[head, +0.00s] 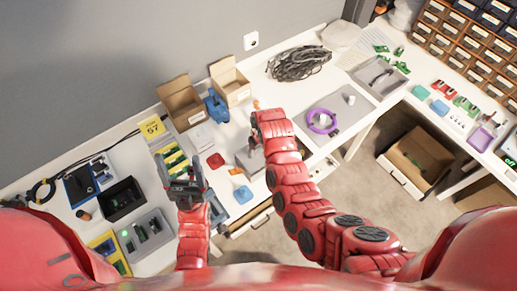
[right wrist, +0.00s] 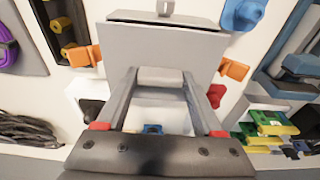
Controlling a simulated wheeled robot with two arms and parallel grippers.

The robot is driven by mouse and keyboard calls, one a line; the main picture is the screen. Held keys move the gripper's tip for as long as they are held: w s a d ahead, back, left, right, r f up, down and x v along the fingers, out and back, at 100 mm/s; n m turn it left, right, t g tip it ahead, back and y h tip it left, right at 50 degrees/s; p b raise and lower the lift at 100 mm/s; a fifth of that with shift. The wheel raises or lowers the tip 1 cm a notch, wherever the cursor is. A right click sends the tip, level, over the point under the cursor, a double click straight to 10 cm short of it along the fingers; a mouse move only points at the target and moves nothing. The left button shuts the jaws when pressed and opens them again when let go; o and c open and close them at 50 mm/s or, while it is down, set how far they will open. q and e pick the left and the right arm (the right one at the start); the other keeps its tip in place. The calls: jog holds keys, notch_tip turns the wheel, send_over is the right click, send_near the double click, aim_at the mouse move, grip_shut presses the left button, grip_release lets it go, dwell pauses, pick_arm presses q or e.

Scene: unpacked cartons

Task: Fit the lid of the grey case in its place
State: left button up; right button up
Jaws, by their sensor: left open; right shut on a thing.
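In the right wrist view, my right gripper (right wrist: 161,82) is shut on a small grey block, which looks like the handle of a flat grey panel (right wrist: 170,42), probably the case lid. In the head view the fingers of my right gripper (head: 256,140) are mostly hidden by its arm. A grey body (head: 246,161) shows just below it; whether this is the lid or the case I cannot tell. A pale hollow with a small blue item (right wrist: 152,129) shows between the fingers. My left gripper (head: 180,166) is open over the yellow and green parts.
A blue block (head: 242,194), a red piece (head: 215,161) and open cardboard boxes (head: 181,102) stand around. A purple ring (head: 322,121) lies on a grey tray at the right. Black cable (head: 298,63) lies at the back. Orange pieces (right wrist: 234,69) flank the panel.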

jog(key=shift+f, duration=0.25)
jog(key=shift+f+b, duration=0.8)
jog(key=shift+f, duration=0.1)
jog(key=o, duration=1.5)
jog(key=shift+r, duration=0.15)
